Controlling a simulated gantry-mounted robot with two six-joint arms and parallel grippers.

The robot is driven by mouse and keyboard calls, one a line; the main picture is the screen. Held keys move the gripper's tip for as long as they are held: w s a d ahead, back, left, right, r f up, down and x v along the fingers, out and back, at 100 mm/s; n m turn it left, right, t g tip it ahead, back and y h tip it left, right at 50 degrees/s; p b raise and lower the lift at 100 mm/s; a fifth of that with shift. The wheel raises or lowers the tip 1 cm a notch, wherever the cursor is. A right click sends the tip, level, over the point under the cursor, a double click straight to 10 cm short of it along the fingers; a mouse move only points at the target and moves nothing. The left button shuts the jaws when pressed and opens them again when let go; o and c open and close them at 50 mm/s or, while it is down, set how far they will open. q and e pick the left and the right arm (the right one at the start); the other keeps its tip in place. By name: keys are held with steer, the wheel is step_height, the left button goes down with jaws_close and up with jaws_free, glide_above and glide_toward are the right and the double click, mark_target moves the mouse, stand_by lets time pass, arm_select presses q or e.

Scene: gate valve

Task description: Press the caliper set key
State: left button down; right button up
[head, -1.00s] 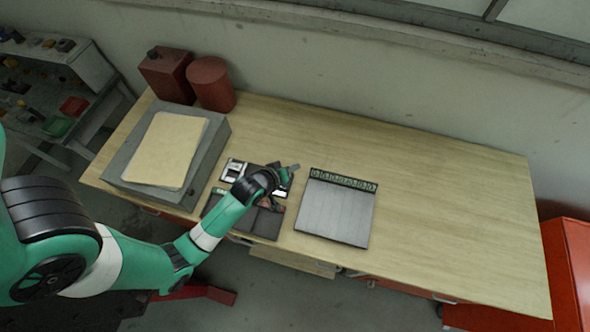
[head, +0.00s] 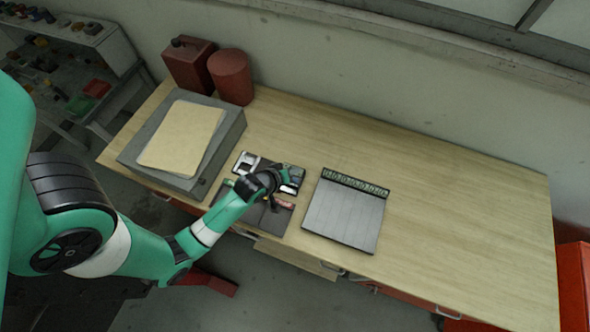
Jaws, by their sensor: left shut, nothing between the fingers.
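The caliper appears as a silver-white piece (head: 247,160) in a dark open case (head: 282,223) near the front edge of the bench. My left gripper (head: 281,190) is over the right side of the case, and its fingers are shut with nothing between them. The gripper and wrist hide part of the caliper, and its set key is too small to make out. I cannot tell whether the fingertips touch the caliper. My right gripper is not in view.
A flat grey panel with a green-patterned strip (head: 355,183) lies right of the case. A grey block (head: 215,160) with a tan sheet (head: 182,138) stands left. The wooden bench (head: 460,210) is clear at right.

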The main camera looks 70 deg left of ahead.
arm_select(q)
steer(key=b, duration=0.3)
glide_above(295, 180)
steer(key=s, duration=0.1)
steer(key=f, duration=0.4)
steer(key=shift+d+f, duration=0.25)
steer(key=shift+d, duration=0.1)
steer(key=shift+f+b, duration=0.3)
steer(key=shift+f, duration=0.15)
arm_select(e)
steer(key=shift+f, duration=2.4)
arm_select(q)
steer(key=shift+f, duration=0.45)
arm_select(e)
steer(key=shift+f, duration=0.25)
arm_select(q)
steer(key=shift+f+b, duration=0.45)
steer(key=shift+b, duration=0.1)
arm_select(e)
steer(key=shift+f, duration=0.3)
arm_select(q)
steer(key=shift+r+p, duration=0.9)
steer(key=shift+p, duration=0.1)
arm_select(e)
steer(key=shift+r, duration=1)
